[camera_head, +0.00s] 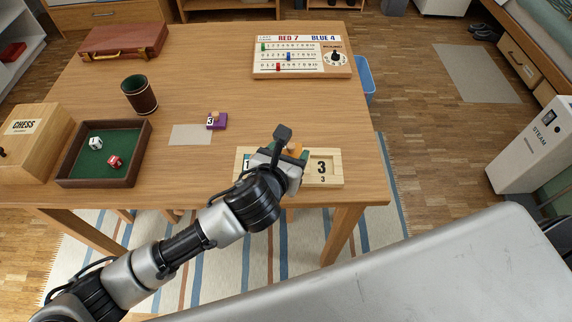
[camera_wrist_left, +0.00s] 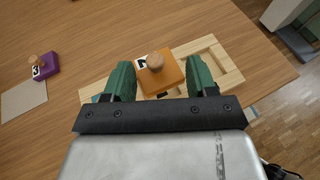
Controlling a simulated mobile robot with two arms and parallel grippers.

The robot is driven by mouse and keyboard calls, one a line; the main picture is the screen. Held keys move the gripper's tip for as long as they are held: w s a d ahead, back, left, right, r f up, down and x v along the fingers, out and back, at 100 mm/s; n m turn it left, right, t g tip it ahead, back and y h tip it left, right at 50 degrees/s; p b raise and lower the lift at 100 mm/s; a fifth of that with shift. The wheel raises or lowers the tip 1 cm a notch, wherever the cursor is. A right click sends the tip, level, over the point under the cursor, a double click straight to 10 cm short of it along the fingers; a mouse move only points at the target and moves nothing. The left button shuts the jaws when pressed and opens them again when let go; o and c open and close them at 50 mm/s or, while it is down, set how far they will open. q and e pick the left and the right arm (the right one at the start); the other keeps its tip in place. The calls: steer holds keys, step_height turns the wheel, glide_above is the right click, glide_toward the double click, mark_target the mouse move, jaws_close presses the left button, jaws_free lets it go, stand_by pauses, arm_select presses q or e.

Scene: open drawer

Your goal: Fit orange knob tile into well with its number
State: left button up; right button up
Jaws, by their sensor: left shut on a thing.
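The orange knob tile (camera_wrist_left: 172,80), marked 2 and with a round wooden knob, is between the green fingers of my left gripper (camera_wrist_left: 160,72), which is shut on it. In the head view the gripper (camera_head: 283,154) is over the middle of the pale wooden board (camera_head: 334,180), and only a bit of orange shows. The tile looks turned relative to the board in the left wrist view. Whether it touches the board I cannot tell. The board's right well, marked 3, is empty; a blue-edged 1 shows at its left. The middle well is mostly hidden. My right gripper is not in view.
A purple knob tile (camera_head: 217,122) marked 3 lies beside a grey mat (camera_head: 190,135). A dice tray (camera_head: 104,154), dice cup (camera_head: 139,94), chess box (camera_head: 36,143), briefcase (camera_head: 122,41) and scoreboard (camera_head: 301,57) stand around. The table's middle is clear. The board lies near the table's front edge.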

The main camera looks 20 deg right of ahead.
arm_select(q)
steer(key=shift+w+a+f, duration=0.15)
steer(key=shift+a+f, duration=0.05)
steer(key=shift+a, duration=0.05)
step_height(320, 180, down, 3)
steer(key=shift+f+b, duration=0.1)
steer(key=shift+b, duration=0.3)
steer(key=shift+f, duration=0.35)
steer(key=shift+f, duration=0.1)
